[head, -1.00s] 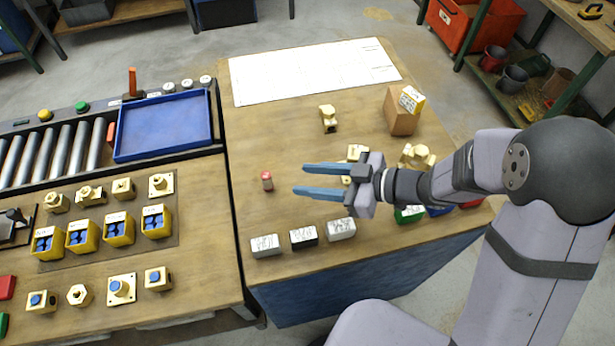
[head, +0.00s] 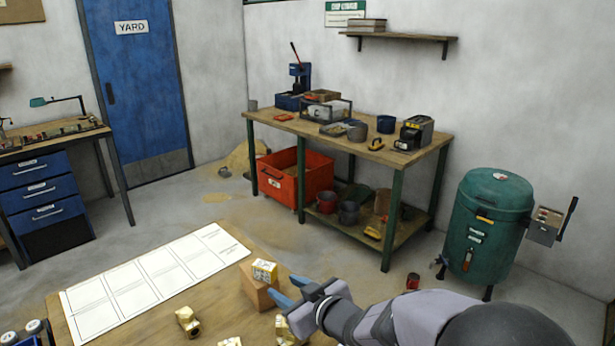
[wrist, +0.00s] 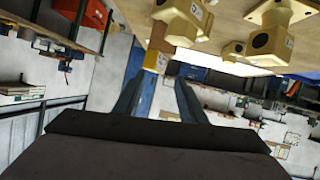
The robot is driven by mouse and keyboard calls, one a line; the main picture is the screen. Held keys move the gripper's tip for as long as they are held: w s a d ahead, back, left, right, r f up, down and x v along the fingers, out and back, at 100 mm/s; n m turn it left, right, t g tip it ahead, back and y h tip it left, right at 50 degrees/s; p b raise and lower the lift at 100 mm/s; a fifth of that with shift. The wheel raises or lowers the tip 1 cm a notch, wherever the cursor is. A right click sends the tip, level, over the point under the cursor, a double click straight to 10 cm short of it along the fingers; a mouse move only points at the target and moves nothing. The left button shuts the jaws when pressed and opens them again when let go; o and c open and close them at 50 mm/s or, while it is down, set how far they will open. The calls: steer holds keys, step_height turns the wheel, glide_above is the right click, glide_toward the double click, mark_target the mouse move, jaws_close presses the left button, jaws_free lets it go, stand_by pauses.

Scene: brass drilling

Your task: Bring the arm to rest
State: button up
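My gripper (head: 287,292) shows at the bottom centre of the head view, above the wooden table (head: 215,288). Its two blue fingers stand apart with nothing between them. In the wrist view, the fingers (wrist: 158,95) are also apart and empty. A wooden block (head: 257,287) with a yellow labelled piece (head: 264,270) on top stands just left of the fingertips. Brass parts (head: 188,321) lie on the table near the bottom edge. In the wrist view, brass parts (wrist: 186,18) hang at the top of the tilted picture.
A white gridded sheet (head: 155,283) lies on the table. A workbench (head: 350,150) with an orange bin (head: 295,178) below stands at the back. A green drum (head: 490,220) stands at right. A blue door (head: 135,90) and drawers (head: 45,205) are at left. Floor is open between.

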steer(key=s+d+f+m+g+h+p, duration=0.1)
steer(key=s+d+f+m+g+h, duration=0.2)
steer(key=d, duration=0.5)
steer(key=s+d+f+m+h+p, duration=0.1)
steer(key=s+d+f+m+h, duration=0.2)
steer(key=d, duration=0.4)
steer(key=s+d+f+m+g+h, duration=0.1)
steer(key=s+g, duration=0.3)
steer(key=s, duration=0.5)
steer(key=s+d+f+m+g+p, duration=0.1)
steer(key=s+d+g, duration=0.2)
steer(key=s, duration=0.7)
steer(key=shift+s+d+f+m+g+h, duration=0.2)
steer(key=shift+m+g+h, duration=0.1)
steer(key=shift+g+h, duration=0.1)
